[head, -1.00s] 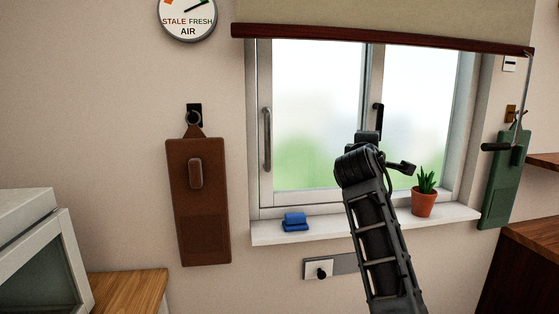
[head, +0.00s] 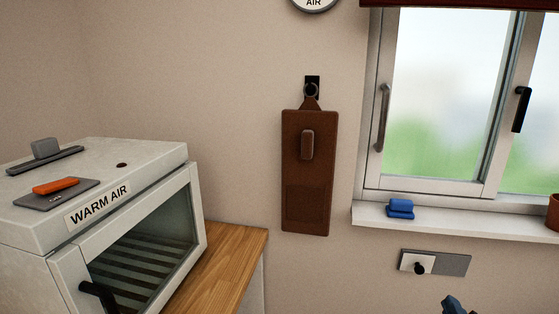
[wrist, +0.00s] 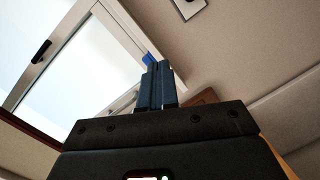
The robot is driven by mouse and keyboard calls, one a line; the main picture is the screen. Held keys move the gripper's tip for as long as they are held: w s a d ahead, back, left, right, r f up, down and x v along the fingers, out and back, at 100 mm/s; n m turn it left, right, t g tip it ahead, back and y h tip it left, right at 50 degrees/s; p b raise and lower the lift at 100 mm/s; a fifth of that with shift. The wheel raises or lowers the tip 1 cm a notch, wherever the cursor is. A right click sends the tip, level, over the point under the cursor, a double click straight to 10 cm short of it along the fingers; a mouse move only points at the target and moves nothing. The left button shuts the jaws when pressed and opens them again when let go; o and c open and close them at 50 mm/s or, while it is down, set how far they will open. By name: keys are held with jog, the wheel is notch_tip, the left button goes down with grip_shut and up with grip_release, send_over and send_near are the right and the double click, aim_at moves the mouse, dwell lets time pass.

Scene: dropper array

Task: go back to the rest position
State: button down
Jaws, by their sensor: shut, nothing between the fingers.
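My gripper (wrist: 157,68) is in the wrist view, its two dark blue fingers side by side and shut with nothing between them. The window and wall lie beyond the fingers there. In the head view only a small dark blue tip of my arm's end shows at the bottom edge, right of centre, below the wall plate. The rest of my arm is out of that view.
A white warm-air cabinet (head: 30,232) stands on a wooden counter (head: 228,262) at left. A brown board (head: 306,205) hangs on the wall. A blue block (head: 400,209) lies on the window sill (head: 465,222). A wall plate with a black knob (head: 452,265) is below.

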jog(key=s+a+f+m+y, duration=0.1)
jog(key=s+a+f+y, duration=0.3)
jog(key=s, duration=0.6)
jog(key=s+a+r+m, duration=0.2)
jog(key=s, duration=0.7)
jog(key=s+a+r+m+y, duration=0.1)
jog(key=s+a+r+m, duration=0.1)
jog(key=s, duration=0.7)
jog(key=s+a+r+m+y, duration=0.1)
jog(key=s+a+r+m, duration=0.1)
jog(key=s, duration=0.7)
jog(key=shift+s+a+m, duration=0.2)
jog(key=shift+a+m, duration=0.5)
jog(key=shift+a, duration=0.55)
